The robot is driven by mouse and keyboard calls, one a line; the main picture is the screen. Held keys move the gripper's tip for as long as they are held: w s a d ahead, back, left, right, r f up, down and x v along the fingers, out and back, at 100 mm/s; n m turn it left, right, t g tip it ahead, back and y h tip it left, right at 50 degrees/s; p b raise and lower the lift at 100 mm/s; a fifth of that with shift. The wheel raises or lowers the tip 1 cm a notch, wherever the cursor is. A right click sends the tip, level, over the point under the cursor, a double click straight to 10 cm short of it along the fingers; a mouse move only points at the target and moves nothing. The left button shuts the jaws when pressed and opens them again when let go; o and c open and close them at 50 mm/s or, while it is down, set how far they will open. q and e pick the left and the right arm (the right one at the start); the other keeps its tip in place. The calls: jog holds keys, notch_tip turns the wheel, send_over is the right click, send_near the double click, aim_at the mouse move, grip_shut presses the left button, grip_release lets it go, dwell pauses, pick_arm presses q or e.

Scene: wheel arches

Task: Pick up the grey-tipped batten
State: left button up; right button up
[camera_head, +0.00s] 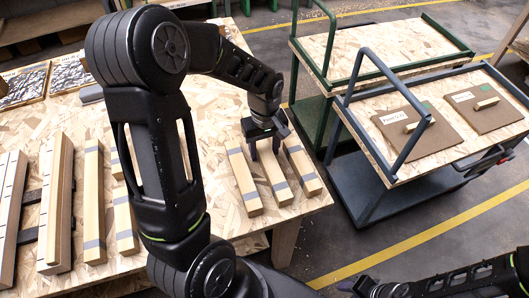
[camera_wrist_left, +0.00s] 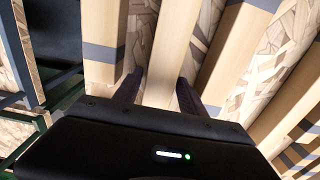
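Pale battens with grey bands lie side by side on the chipboard table (camera_head: 225,213). At its right end lie a left batten (camera_head: 243,178), a middle batten (camera_head: 270,168) and a right batten (camera_head: 301,167). The middle one shows grey near its front end; its far end is hidden by my gripper. My left gripper (camera_head: 265,146) is open over the middle batten. In the left wrist view its fingers (camera_wrist_left: 158,92) stand either side of that batten (camera_wrist_left: 168,50), with gaps visible. My right gripper (camera_head: 365,287) is at the bottom edge, partly cut off; its fingers are unclear.
More banded battens (camera_head: 93,195) and thicker beams (camera_head: 55,205) lie on the table's left, partly behind my left arm. A green trolley (camera_head: 395,45) and a blue-grey trolley (camera_head: 372,150) with brown boards (camera_head: 402,128) stand to the right. Floor shows between table and trolleys.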

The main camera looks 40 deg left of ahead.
aim_at(264, 149)
pick_arm(q)
grip_shut()
dwell(0.3)
dwell(0.3)
notch_tip(264, 149, up, 10)
jog(key=shift+r+b, duration=0.1)
jog(key=shift+b, duration=0.2)
dwell(0.7)
